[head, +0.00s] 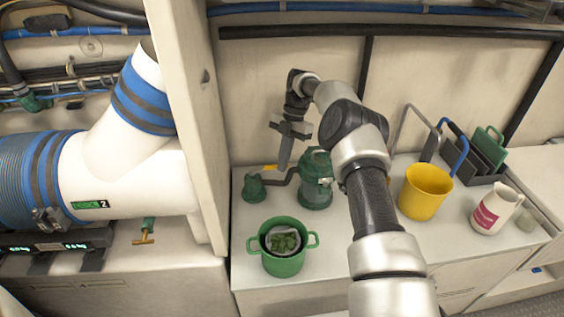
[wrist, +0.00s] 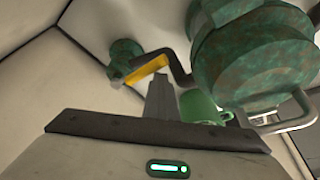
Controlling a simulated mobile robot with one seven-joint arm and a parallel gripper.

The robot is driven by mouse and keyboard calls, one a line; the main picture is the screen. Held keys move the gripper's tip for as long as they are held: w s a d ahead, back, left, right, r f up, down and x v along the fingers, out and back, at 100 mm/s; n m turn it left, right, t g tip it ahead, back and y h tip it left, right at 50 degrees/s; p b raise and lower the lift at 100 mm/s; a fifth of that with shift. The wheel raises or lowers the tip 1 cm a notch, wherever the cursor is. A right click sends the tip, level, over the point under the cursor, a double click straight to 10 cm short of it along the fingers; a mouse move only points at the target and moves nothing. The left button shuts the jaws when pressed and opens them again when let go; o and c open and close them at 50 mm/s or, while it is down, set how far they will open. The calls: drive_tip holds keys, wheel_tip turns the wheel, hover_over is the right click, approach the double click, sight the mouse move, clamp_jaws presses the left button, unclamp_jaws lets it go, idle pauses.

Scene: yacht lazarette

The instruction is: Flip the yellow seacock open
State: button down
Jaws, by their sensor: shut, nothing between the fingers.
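The seacock (head: 254,188) is a small green, weathered fitting on the white counter, left of a larger green strainer (head: 316,188). Its yellow lever (head: 270,168) shows only as a small piece beside my gripper (head: 284,167). In the wrist view the yellow lever (wrist: 148,70) runs from the green seacock body (wrist: 122,58) toward a dark bent pipe. My gripper's fingers (wrist: 160,85) are shut and empty, with their tips close to the lever's near end. I cannot tell whether they touch it.
A green pot (head: 283,262) with leafy contents stands in front of the seacock. A yellow bucket (head: 424,192), a white jug (head: 497,209) and a dark rack (head: 478,160) stand to the right. An upright panel (head: 190,110) bounds the left side, with a white duct (head: 130,180) beyond it.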

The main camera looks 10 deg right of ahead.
drive_tip(key=shift+w+d+r, duration=0.2)
drive_tip(key=shift+w+r, duration=0.05)
drive_tip(key=shift+w, duration=0.15)
drive_tip(key=p+v, duration=0.1)
drive_tip(key=v, duration=0.1)
drive_tip(key=p+v, duration=0.1)
drive_tip(key=v, duration=0.1)
drive_tip(key=p+v, duration=0.1)
drive_tip(key=v, duration=0.1)
drive_tip(key=shift+s+a+r, duration=0.1)
drive_tip(key=shift+s+a, duration=0.05)
drive_tip(key=shift+s, duration=0.1)
drive_tip(key=r+p, duration=0.1)
drive_tip(key=p, duration=0.3)
drive_tip(key=shift+s+f+p, duration=0.15)
drive_tip(key=shift+f+p, duration=0.05)
drive_tip(key=shift+p, duration=0.15)
